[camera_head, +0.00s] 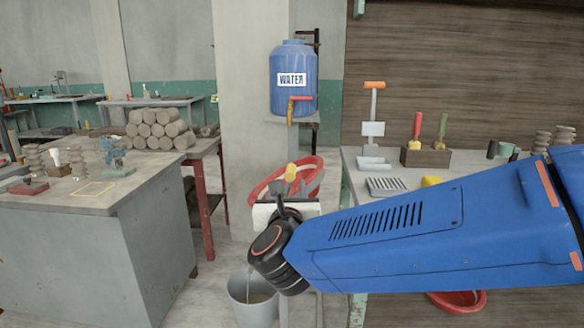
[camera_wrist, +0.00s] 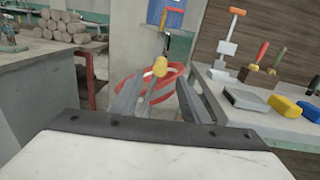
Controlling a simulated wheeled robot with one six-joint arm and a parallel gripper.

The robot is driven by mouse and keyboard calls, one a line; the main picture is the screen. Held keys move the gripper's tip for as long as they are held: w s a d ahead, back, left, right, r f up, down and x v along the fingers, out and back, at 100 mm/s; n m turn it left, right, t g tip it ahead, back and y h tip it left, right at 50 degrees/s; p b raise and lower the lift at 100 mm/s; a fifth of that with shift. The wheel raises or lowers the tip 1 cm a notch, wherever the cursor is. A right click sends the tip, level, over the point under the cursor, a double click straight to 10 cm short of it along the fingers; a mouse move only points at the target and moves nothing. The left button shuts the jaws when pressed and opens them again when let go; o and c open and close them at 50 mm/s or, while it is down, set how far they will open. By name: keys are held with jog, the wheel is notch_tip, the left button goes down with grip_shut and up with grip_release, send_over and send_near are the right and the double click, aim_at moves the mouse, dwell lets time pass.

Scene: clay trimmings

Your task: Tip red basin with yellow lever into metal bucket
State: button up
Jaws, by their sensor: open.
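The red basin (camera_head: 266,187) is mostly behind my gripper in the head view and looks tilted. It also shows between and behind my fingers in the wrist view (camera_wrist: 133,72). The yellow lever's knob (camera_head: 291,172) stands at the basin's front. My gripper (camera_head: 300,186) is open, and in the wrist view its fingers lie on either side below the yellow knob (camera_wrist: 160,67). I cannot tell if they touch the lever. The metal bucket (camera_head: 240,306) stands on the floor below my wrist, with greyish contents. A thin pale streak shows above it; I cannot tell whether it is liquid or the handle.
A blue water tank (camera_head: 293,80) with a tap sits on a shelf above the basin. A workbench (camera_head: 105,192) stands at the left. A table at the right holds a brush block (camera_head: 425,157), a scraper and a yellow sponge (camera_head: 432,181). Another red basin (camera_head: 457,301) lies low under it.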

aim_at(292, 166)
jog(key=w+m, duration=0.1)
jog(key=w, duration=0.7)
jog(key=w+m+h, duration=0.1)
jog(key=w, duration=0.7)
jog(key=shift+w+f, duration=0.2)
jog(key=shift+w, duration=0.15)
grip_shut()
